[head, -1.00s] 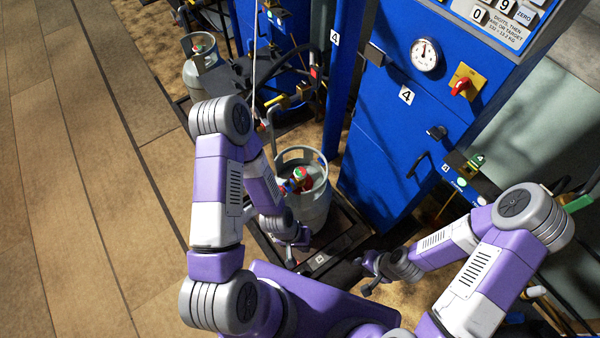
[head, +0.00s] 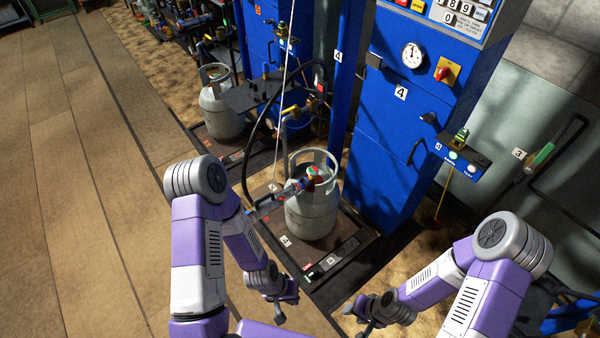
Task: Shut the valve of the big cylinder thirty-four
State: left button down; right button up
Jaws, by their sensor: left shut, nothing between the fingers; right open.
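A grey cylinder (head: 310,214) with a collar stands upright on the platform of scale 4 (head: 352,258). I cannot read thirty-four on it. Its valve (head: 312,174), with a red and green top, sits inside the collar. A filling head (head: 290,190) on a black hose reaches the valve from the left; I cannot tell whether it is coupled. My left gripper (head: 284,308) is shut and empty, in front of the cylinder and lower in the picture. My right gripper (head: 360,322) is open and empty, to the lower right. Neither touches the cylinder.
The blue scale cabinet (head: 385,150) with dial and red switch rises behind and right. A small button box (head: 462,160) juts from its side. Another grey cylinder (head: 213,108) stands on the scale further back. The floor (head: 80,200) at left is clear.

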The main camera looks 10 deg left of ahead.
aim_at(312, 170)
jog(key=u, duration=1.7)
jog(key=i, duration=2.7)
jog(key=z, duration=2)
